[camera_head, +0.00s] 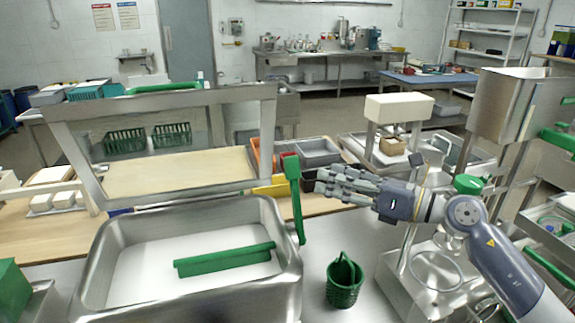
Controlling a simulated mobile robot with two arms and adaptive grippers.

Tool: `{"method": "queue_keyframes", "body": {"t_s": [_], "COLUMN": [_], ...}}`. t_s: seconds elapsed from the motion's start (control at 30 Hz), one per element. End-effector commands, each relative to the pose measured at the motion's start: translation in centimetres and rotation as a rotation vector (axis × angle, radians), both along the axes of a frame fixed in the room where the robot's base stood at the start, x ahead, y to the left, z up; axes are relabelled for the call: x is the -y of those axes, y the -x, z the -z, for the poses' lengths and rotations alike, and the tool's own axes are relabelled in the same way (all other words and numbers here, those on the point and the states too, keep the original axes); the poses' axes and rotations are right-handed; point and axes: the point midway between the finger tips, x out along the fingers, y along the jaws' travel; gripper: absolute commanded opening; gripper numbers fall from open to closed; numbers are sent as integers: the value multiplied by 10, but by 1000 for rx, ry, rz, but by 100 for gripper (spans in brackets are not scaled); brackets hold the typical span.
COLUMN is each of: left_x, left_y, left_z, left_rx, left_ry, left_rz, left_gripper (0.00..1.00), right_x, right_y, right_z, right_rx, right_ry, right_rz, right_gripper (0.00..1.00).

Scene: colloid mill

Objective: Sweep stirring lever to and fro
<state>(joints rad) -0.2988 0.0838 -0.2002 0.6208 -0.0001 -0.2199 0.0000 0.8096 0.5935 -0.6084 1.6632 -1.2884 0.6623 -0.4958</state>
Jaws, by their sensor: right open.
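A green upright lever with a thicker block at its top (295,196) stands at the right end of the steel basin; I take it for the stirring lever, though its mounting is hard to make out. My right gripper (322,184) comes in from the right, its fingers pointing left. Its fingertips are just right of the lever's upper half, with a small visible gap. It is open and holds nothing. A steel machine with a green cap (468,184) stands partly hidden behind my right arm. My left gripper is not in view.
The steel basin (92,262) holds a green bar (225,259). A green basket (344,283) stands on the bench below my right gripper. A metal frame (262,94) rises behind the basin. Grey bins (318,153) stand behind the lever.

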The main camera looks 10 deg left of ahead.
Motion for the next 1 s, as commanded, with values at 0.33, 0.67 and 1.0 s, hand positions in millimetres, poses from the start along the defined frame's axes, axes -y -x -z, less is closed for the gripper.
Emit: {"method": "queue_keyframes", "body": {"t_s": [0.33,0.67,1.0], "left_x": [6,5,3], "left_y": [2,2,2], "left_z": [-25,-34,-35], "left_rx": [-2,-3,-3], "left_ry": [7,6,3], "left_rz": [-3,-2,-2], "left_gripper": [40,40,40], "right_x": [-58,-91,-93], "right_y": [-25,-41,-43], "right_z": [-5,-2,-1], "right_rx": [-2,-2,-1], "right_ry": [-7,-5,-6], "right_rz": [-4,-3,-2], "right_gripper": [49,49,47]}}
